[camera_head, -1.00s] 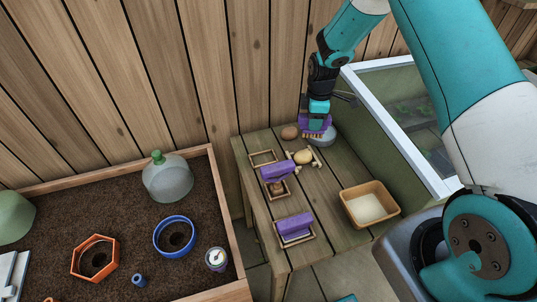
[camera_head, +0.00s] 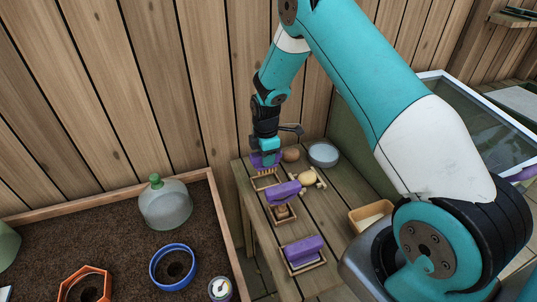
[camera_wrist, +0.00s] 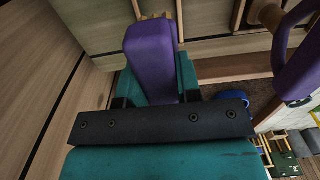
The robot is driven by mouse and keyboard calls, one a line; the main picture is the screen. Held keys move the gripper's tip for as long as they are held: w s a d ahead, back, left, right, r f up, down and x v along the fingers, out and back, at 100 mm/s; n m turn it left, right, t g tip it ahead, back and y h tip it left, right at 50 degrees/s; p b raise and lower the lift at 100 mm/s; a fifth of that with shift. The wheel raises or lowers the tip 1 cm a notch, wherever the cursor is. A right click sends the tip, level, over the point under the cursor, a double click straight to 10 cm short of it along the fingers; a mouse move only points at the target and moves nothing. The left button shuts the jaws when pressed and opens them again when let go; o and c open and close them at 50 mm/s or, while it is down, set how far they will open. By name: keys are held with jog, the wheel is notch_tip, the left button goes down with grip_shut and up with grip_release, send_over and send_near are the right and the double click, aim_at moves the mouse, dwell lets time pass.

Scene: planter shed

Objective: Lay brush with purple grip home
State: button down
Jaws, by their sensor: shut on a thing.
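The held brush has a purple grip (camera_head: 257,161) and pale bristles pointing down. My gripper (camera_head: 265,158) is shut on its grip, and the grip also shows between the teal fingers in the wrist view (camera_wrist: 150,60). The brush is over the far wooden frame (camera_head: 257,187) on the bench; bristles and frame overlap in view, so I cannot tell whether they touch. A second purple-gripped brush (camera_head: 284,191) stands at the middle frame, and a third (camera_head: 303,251) is in the near frame.
The slatted bench (camera_head: 325,232) stands against the plank wall. A brown round object (camera_head: 291,155), a grey round dish (camera_head: 323,154), a knobbly tan object (camera_head: 307,178) and a tan tub (camera_head: 369,216) are on it. A soil bed (camera_head: 120,240) with a glass cloche (camera_head: 165,205) lies left.

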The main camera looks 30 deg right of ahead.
aim_at(265, 170)
jog(key=shift+a+f+b, duration=0.1)
jog(key=shift+f+b, duration=1.35)
jog(key=shift+f, duration=0.75)
jog(key=shift+f, duration=0.2)
jog(key=shift+f+b, duration=0.3)
jog(key=shift+f, duration=0.05)
jog(key=shift+r, duration=0.1)
jog(key=shift+r, duration=0.15)
jog(key=shift+f, duration=0.55)
jog(key=c, duration=0.7)
grip_release()
jog(key=shift+c, duration=0.2)
